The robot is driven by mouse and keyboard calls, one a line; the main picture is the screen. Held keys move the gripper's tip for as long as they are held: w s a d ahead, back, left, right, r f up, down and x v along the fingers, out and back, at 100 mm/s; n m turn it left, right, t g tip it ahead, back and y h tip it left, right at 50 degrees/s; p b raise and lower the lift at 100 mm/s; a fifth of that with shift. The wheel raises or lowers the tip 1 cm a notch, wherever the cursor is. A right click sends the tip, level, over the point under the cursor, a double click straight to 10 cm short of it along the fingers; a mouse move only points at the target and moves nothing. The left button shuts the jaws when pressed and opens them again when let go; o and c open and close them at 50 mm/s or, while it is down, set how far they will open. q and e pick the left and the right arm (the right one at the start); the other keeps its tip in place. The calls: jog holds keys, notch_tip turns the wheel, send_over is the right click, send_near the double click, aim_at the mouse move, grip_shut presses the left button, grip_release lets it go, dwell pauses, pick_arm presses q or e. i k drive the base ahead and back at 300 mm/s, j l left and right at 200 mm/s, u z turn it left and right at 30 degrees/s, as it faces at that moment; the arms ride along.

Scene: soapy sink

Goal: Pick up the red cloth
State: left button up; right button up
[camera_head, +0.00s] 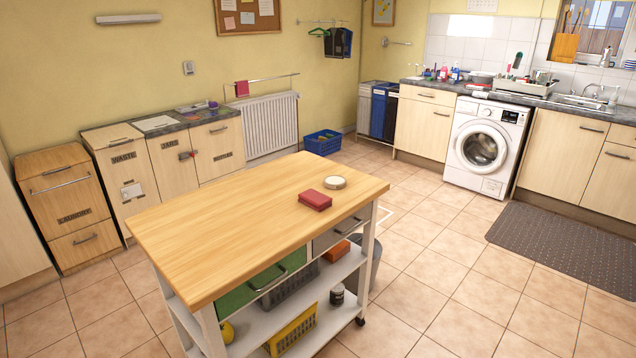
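A second red item (315,200) lies flat on the wooden top of the kitchen island (230,215). It is a small block-like shape with rounded edges, and I cannot tell if it is a folded cloth. It lies beside a round pale lidded item (335,182), apart from it. Neither of my grippers is in view.
The island stands in front, with open shelves below. A grey bin (366,262) is behind its right side. A blue crate (322,142) sits on the floor near the radiator (270,122). A dark mat (570,245) lies at the right. The tiled floor between is clear.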

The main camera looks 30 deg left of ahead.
aim_at(315, 200)
jog(key=i+u, duration=0.4)
jog(key=i, duration=0.2)
jog(key=i+l+u, duration=0.4)
jog(key=i, duration=0.2)
jog(key=j, duration=0.1)
